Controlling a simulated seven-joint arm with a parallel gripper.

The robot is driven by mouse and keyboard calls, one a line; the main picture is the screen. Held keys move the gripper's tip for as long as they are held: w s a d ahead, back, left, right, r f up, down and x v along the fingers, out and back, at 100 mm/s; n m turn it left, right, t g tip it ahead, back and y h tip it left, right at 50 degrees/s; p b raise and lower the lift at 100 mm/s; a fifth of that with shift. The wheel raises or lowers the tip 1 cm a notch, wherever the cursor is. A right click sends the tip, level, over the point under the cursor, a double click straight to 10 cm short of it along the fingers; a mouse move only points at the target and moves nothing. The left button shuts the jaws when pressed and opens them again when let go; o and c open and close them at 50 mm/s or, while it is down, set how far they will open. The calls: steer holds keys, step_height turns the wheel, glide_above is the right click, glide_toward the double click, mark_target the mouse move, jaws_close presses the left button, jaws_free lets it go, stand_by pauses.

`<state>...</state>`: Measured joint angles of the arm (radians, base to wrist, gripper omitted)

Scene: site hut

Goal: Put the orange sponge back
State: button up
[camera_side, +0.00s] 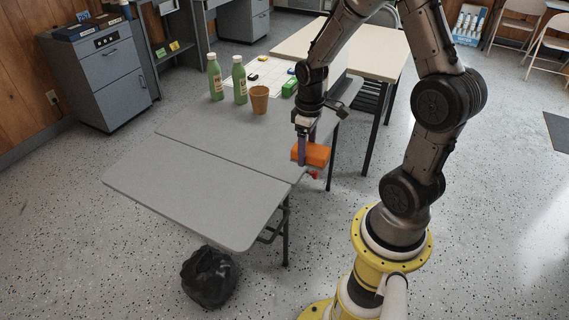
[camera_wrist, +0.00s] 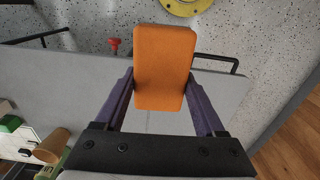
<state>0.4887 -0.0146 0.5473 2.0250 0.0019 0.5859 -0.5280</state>
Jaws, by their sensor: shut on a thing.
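The orange sponge (camera_side: 317,154) is a rounded block at the right edge of the grey table, near the arm's base. My gripper (camera_side: 305,150) points down there and is shut on the sponge. In the wrist view the sponge (camera_wrist: 165,65) sits between the two purple fingers of my gripper (camera_wrist: 163,100), one at each side. The sponge reaches past the table's edge, with speckled floor beyond it. I cannot tell whether it touches the table top.
Two green bottles (camera_side: 239,80) and a tan cup (camera_side: 259,99) stand farther back on the grey table (camera_side: 200,185). A green block (camera_side: 289,87) lies by a white gridded sheet (camera_side: 262,72). A red knob (camera_side: 313,174) is below the table edge. The near table half is clear.

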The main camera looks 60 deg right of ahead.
steer(key=shift+d+r, duration=0.2)
steer(key=shift+d, duration=0.3)
steer(key=shift+w+d+f, duration=0.1)
steer(key=shift+d, duration=0.1)
steer(key=w+d+f, duration=0.4)
steer(key=w, duration=0.3)
glide_above(281, 162)
step_height(281, 162, down, 6)
steer(key=shift+s+r, duration=0.1)
steer(key=shift+r, duration=0.05)
steer(key=shift+f, duration=1.55)
steer(key=shift+f, duration=0.1)
steer(key=o, duration=1.2)
steer(key=shift+c, duration=0.2)
